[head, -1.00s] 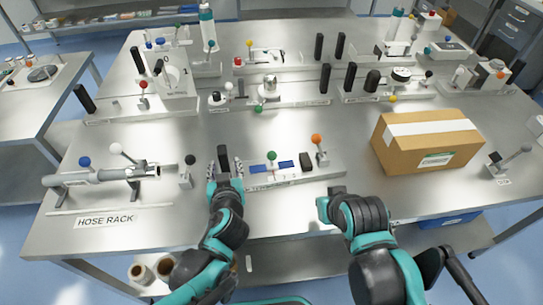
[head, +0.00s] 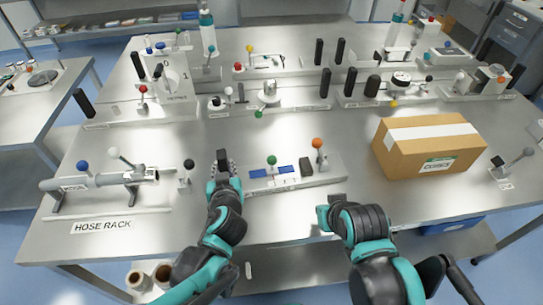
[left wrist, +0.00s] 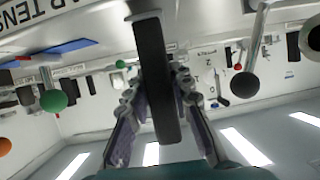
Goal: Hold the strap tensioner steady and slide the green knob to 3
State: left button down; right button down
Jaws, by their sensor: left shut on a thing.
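The strap tensioner is a pale base plate (head: 328,179) at the near middle of the table, with blue strips (head: 286,172) and a black block. Its green knob (head: 272,160) stands upright at the middle of the plate; it also shows in the left wrist view (left wrist: 53,101). I cannot read a scale at the knob. My left gripper (head: 222,168) is shut on the black upright handle (left wrist: 155,75) at the plate's left end, a finger on each side. The green knob is to its right, apart from it. My right arm is low right of the plate; its fingers are not clear.
An orange knob (head: 317,143) stands at the plate's right end. A cardboard box (head: 428,143) sits to the right. The hose rack (head: 100,181) lies to the left. Other fixtures with knobs and black handles line the back. Bare table lies between the plate and the back row.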

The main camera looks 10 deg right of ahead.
jog(key=shift+s+f+b, duration=0.1)
jog(key=shift+f+b, duration=0.25)
dwell(1.1)
jog(key=c, duration=1.6)
grip_release()
jog(key=shift+r, duration=0.15)
jog(key=o, duration=0.4)
jog(key=w+a+r+m+g, duration=0.1)
jog(key=w+r, duration=0.1)
jog(key=w+a+r+g, duration=0.1)
jog(key=w+r, duration=0.1)
jog(key=r, duration=0.1)
jog(key=w+a+r+m+y, duration=0.1)
jog(key=w+r, duration=0.2)
jog(key=shift+w+a+r+m+g, duration=0.1)
jog(key=shift+a+r+m+g, duration=0.1)
jog(key=shift+m+g, duration=0.15)
jog(key=m+g+y, duration=0.1)
jog(key=m+g, duration=0.2)
send_near(274, 158)
jog(key=x, duration=0.9)
jog(key=shift+w+a+f, duration=0.1)
jog(key=shift+a+f, duration=0.1)
jog(key=shift+f, duration=0.15)
grip_shut()
jog(key=shift+d, duration=0.1)
